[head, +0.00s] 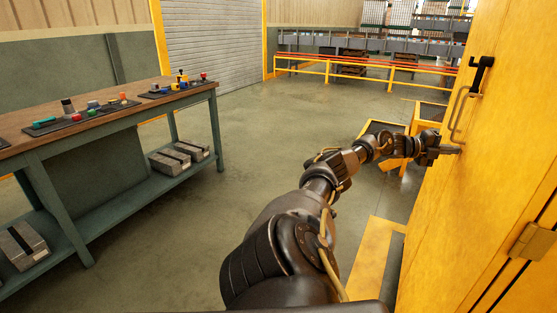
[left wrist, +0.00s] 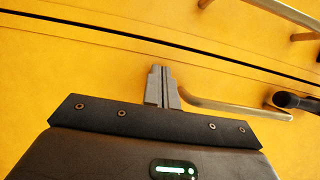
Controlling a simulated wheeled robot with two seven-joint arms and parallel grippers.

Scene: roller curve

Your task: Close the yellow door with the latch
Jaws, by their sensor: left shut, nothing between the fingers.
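The yellow door (head: 500,130) fills the right side of the head view, with a hinge (head: 531,241) low at the right. A black latch (head: 481,72) sits high on it, above a metal bar handle (head: 458,112). My left gripper (head: 453,149) is shut and empty just below the handle, close to the yellow face. In the left wrist view its fingertips (left wrist: 162,70) are together beside a bent metal bar (left wrist: 235,106). A black rounded end (left wrist: 295,101) shows right of them. A dark seam (left wrist: 140,42) runs across the yellow surface beyond the fingertips. My right gripper is out of view.
A workbench (head: 125,108) with small coloured parts stands at the left. Yellow-framed equipment (head: 384,130) stands on the floor beyond my left arm. A yellow railing (head: 360,68) crosses the back. The middle floor (head: 260,140) is clear.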

